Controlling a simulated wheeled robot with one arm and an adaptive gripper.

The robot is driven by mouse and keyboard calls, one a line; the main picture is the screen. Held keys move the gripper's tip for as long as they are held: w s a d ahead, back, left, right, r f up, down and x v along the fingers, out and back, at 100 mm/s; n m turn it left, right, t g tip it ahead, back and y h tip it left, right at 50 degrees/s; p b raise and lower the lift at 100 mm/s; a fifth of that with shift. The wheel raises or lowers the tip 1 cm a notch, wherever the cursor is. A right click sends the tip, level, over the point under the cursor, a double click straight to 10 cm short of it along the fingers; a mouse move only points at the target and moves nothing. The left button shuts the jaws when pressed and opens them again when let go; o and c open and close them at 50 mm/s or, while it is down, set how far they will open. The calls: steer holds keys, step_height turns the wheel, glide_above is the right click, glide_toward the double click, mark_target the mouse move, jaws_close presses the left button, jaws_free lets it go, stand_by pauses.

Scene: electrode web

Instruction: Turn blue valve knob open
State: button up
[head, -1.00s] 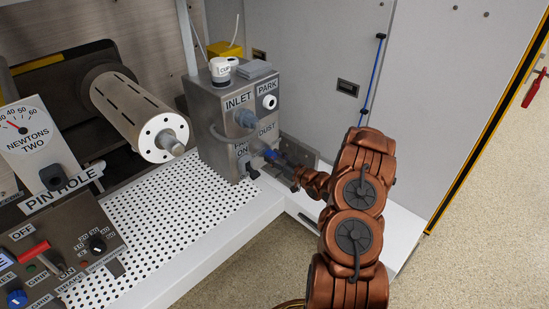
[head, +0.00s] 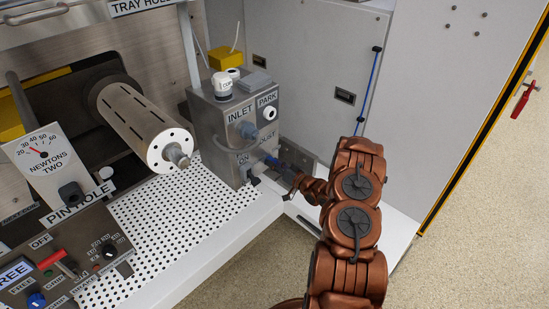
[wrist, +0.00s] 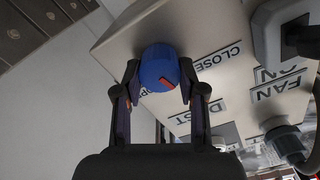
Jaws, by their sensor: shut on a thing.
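The blue valve knob (wrist: 158,70) sits on the face of a grey metal box. In the wrist view it has an orange-red mark pointing to the lower right, and a label reading CLOSED (wrist: 218,58) lies to its right. Another label under the knob is mostly hidden. My gripper (wrist: 160,80) is shut on the knob, one finger on each side.
The box carries INLET, PARK, FAN ON and DUST labels, with a hose on its front. A fan switch (wrist: 285,40) is at the right in the wrist view. A perforated white tray (head: 150,230) and a metal roller (head: 145,125) lie to the left. A grey cabinet stands behind.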

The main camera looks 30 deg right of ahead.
steer(key=m+p, duration=0.3)
steer(key=m, duration=0.9)
steer(key=shift+d+f, duration=0.1)
steer(key=shift+f, duration=0.05)
stand_by(0.6)
steer(key=o, duration=1.1)
steer(key=shift+o, duration=0.2)
steer(key=v, duration=1.2)
steer(key=shift+w, duration=0.1)
